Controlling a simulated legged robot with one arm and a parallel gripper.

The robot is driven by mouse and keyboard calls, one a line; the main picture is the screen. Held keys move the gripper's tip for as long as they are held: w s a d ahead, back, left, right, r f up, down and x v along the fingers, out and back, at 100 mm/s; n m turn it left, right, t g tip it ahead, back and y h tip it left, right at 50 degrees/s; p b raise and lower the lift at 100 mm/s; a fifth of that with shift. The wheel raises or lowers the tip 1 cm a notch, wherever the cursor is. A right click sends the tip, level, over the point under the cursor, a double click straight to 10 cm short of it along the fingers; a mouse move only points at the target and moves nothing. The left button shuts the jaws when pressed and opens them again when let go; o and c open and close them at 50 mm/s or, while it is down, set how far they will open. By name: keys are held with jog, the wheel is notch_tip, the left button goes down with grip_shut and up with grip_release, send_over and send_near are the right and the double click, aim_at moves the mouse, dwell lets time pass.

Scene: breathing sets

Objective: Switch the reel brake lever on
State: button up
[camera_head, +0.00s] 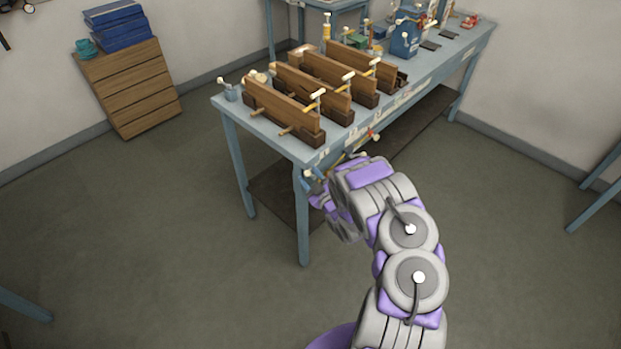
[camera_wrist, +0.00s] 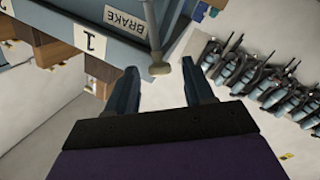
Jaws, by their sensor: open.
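The knob appears between and just beyond the fingertips, and nothing is gripped. In the head view, my gripper (camera_head: 316,188) is by the front edge of the blue workbench (camera_head: 308,150), partly hidden by my wrist. Small levers along that edge are too small to tell apart there.
A white label reading 1 (camera_wrist: 92,42) is left of the BRAKE label. Several wooden racks (camera_head: 285,110) stand on the bench. A row of dark and blue gear (camera_wrist: 250,75) shows at the right of the wrist view. A wooden cabinet (camera_head: 130,90) stands back left.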

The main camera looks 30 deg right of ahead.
jog(key=shift+c, duration=0.3)
grip_shut()
dwell(0.4)
